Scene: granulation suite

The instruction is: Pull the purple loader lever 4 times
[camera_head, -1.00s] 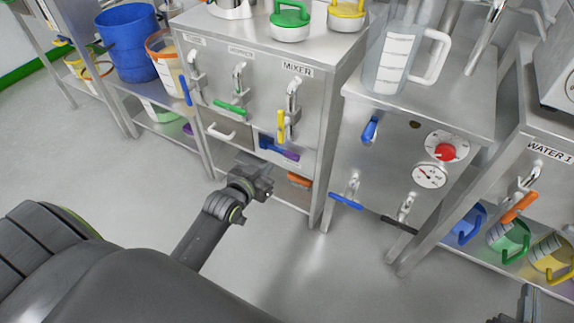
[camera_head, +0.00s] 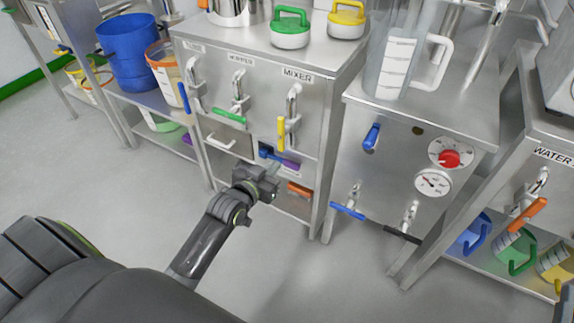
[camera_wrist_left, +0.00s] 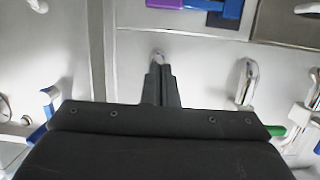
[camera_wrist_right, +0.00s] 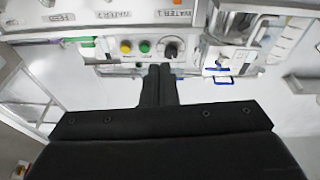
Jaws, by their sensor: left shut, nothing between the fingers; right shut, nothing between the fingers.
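The purple lever (camera_head: 289,163) sits on the lower front of the cabinet under the MIXER label, with a blue part at its left end. In the left wrist view the purple part (camera_wrist_left: 178,4) is cut by the top edge. My left gripper (camera_head: 272,182) is just below the lever and apart from it. Its fingers (camera_wrist_left: 160,58) are closed together and empty. My right gripper's fingers (camera_wrist_right: 158,70) are closed and empty in its wrist view, facing a panel with buttons, away from the lever.
A yellow lever (camera_head: 281,133) and a green lever (camera_head: 229,116) hang above. An orange handle (camera_head: 299,190) is at the right of my left gripper. A steel cabinet with a gauge (camera_head: 433,183) stands to the right. The floor in front is clear.

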